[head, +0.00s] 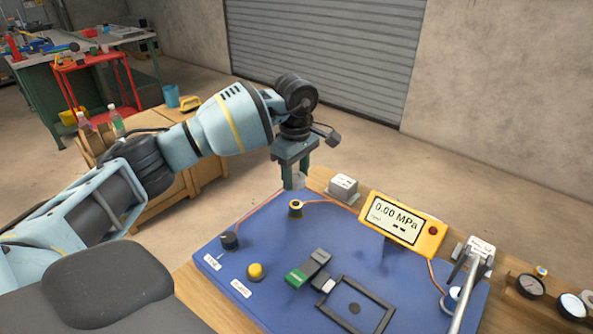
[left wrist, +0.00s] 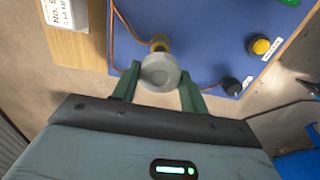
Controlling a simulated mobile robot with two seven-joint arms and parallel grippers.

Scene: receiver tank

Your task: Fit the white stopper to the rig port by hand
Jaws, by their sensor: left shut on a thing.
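The stopper (head: 298,182), pale grey-white and round, is between the green fingers of my left gripper (head: 296,176). My left gripper is shut on it, and the fingers hold its two sides in the left wrist view (left wrist: 159,72). A yellow fitting with a dark top (head: 295,208), which looks like the rig port, stands on the blue board just below the stopper. In the left wrist view the fitting (left wrist: 160,41) is partly hidden behind the stopper. A small gap seems to show between them in the head view. My right gripper is not in view.
The blue board (head: 345,240) carries a black knob (head: 229,240), a yellow button (head: 255,271), a green-and-grey block (head: 308,269) and a yellow gauge reading 0.00 MPa (head: 402,222). A white labelled box (head: 342,187) stands behind. Gauges (head: 530,286) lie at right.

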